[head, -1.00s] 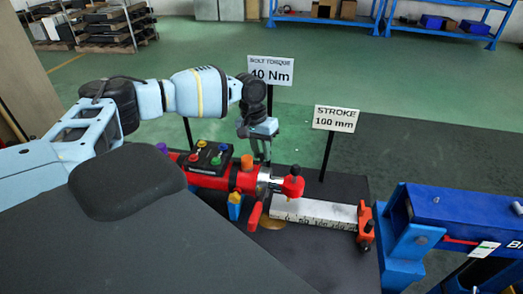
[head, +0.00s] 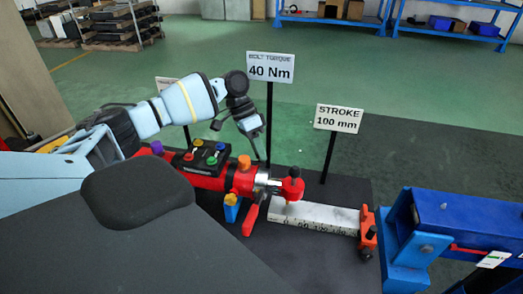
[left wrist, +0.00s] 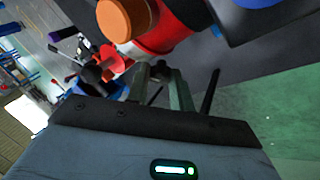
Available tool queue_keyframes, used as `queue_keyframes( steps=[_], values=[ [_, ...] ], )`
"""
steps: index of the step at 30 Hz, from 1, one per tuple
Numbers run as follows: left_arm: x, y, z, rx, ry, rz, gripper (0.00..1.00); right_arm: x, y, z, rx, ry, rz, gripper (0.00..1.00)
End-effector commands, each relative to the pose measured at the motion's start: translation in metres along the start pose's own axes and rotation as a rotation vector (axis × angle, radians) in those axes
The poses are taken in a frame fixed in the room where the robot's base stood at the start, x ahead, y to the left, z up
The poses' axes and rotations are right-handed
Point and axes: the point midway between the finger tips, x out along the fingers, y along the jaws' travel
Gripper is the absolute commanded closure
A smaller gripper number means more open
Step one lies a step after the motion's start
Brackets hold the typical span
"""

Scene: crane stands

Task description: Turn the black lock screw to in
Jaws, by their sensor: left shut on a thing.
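The red cylinder assembly (head: 207,182) lies on the dark bench, with an orange cap (head: 244,162) on top and a silver rod end at its right. My left gripper (head: 260,157) reaches down behind the orange cap, tilted. In the left wrist view its two fingers (left wrist: 160,82) are shut on a small dark knob (left wrist: 160,70), seemingly the black lock screw, beside the red cylinder and orange cap (left wrist: 125,18). The screw is hidden or too small to make out in the head view, and its turned position cannot be told. My right gripper is not in view.
A black box with coloured knobs (head: 203,155) sits left of the cap. A white scale bar (head: 315,216) runs right to a red bracket (head: 367,235). Signs on posts, "40 Nm" (head: 270,67) and "100 mm" (head: 338,118), stand behind. A blue frame (head: 455,225) is at right.

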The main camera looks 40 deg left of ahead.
Motion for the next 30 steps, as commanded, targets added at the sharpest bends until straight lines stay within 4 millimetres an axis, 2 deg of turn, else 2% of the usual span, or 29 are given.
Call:
queue_keyframes(
  steps=[7,22,23,27,30],
  values=[
    [0.0008,-0.0014,0.0003,0.07,-0.001,0.038,1.0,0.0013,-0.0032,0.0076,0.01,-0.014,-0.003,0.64],
    [-0.0004,-0.001,0.0001,0.089,-0.001,0.046,1.0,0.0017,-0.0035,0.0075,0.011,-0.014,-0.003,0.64],
    [-0.0004,-0.001,0.0001,0.089,-0.001,0.046,0.76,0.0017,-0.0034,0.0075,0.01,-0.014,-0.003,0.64],
    [-0.0003,-0.0009,0.0,0.088,-0.001,0.046,0.58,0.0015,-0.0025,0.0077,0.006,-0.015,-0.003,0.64],
    [-0.0003,-0.0008,0.0,0.088,-0.001,0.046,0.55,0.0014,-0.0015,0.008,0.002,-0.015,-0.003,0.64]
  ],
)
